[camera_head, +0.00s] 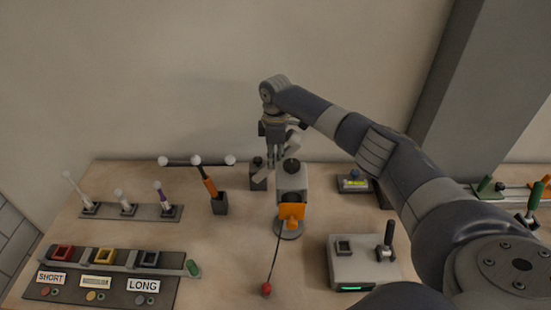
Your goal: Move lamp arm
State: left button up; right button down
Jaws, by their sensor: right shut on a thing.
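My right gripper (278,160) reaches down from the back of the table, just behind and above a grey boxy unit (292,184). It is shut on a small part there, which looks like the lamp arm; the fingers mostly hide it. The grey unit stands on a round base and has a dark knob on top. An orange piece (291,212) is on its front, and a thin dark rod (274,258) runs from there toward the front to a red ball (266,289). My left gripper is not in view.
A small dark block (258,180) stands close left of the gripper. A SHORT/LONG panel (115,282) lies front left. A white box (362,270) with a lever stands front right.

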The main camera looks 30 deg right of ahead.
jog(key=shift+s+d+f+t+y, duration=0.4)
jog(key=shift+d+f+t+y, duration=0.1)
jog(key=shift+d+f+y, duration=0.25)
jog(key=d+f+t+y+b, duration=0.1)
jog(key=f+y+b, duration=0.1)
jog(key=b, duration=0.1)
jog(key=s+f+t+y+b, duration=0.1)
jog(key=f+y+b, duration=0.1)
jog(key=b, duration=0.2)
jog(key=d+f+t+y+b, duration=0.1)
jog(key=f+y+b, duration=0.1)
jog(key=b, duration=0.1)
jog(key=shift+s+d+t, duration=0.3)
jog(key=shift+t, duration=0.1)
jog(key=shift+y+b, duration=0.45)
jog(key=shift+b, duration=0.65)
jog(key=shift+t, duration=0.3)
jog(key=c, duration=1.6)
grip_release()
jog(key=shift+o, duration=0.2)
jog(key=shift+f, duration=0.1)
